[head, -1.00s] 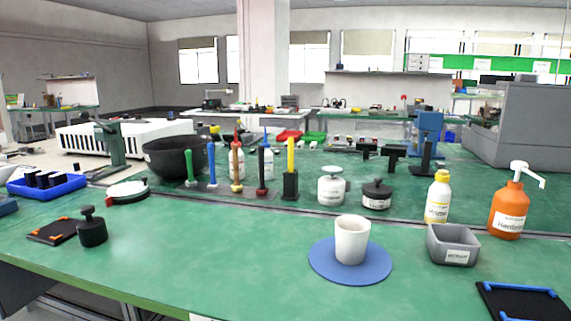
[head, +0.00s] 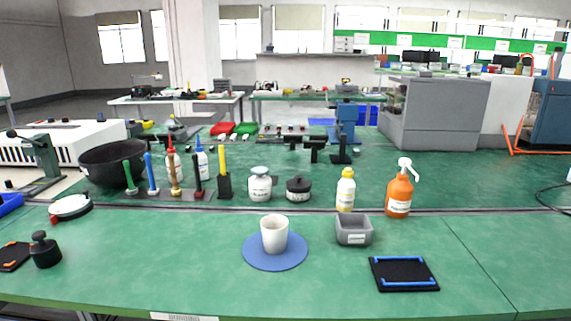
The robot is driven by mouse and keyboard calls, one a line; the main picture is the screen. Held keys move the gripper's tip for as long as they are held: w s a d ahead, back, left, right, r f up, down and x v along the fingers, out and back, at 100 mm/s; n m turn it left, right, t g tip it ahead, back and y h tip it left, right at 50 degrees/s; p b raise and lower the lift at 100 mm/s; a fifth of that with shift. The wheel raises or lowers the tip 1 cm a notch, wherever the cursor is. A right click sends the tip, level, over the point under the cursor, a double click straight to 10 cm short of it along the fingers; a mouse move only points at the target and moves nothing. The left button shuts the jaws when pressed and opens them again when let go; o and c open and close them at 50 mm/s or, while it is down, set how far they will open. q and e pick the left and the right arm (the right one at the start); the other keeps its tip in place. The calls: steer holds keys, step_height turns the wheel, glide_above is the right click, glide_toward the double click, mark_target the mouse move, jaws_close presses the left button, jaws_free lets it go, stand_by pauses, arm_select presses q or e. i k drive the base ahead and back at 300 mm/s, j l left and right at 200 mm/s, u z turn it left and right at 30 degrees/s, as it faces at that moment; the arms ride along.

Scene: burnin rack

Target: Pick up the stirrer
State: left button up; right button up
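No thing in the head view is clearly marked as the stirrer. A row of upright stick-like tools stands at the middle left: a green one (head: 129,176), a blue one (head: 151,173), a brown one (head: 174,174), a dark red one (head: 197,178) and a yellow one (head: 222,172) in a dark holder. I cannot tell whether one of them is the stirrer. A white cup (head: 274,234) stands on a round blue mat (head: 262,262) near the front; its inside is mostly hidden. Neither gripper shows in the view.
A grey bin (head: 354,238), yellow-capped bottle (head: 345,190) and orange pump bottle (head: 399,194) stand right of the cup. A black tray with blue bars (head: 403,274) lies at front right. A black bowl (head: 104,164) stands behind the tools. The green table (head: 150,265) is clear at front left of the mat.

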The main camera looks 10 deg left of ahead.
mark_target(220, 148)
steer(key=j+z, duration=0.3)
steer(key=z, duration=0.15)
steer(key=k+j+z, duration=0.15)
steer(key=z, duration=0.3)
steer(key=k+j, duration=0.2)
steer(key=j, duration=0.2)
steer(key=k+j, duration=0.15)
steer(key=j, duration=0.2)
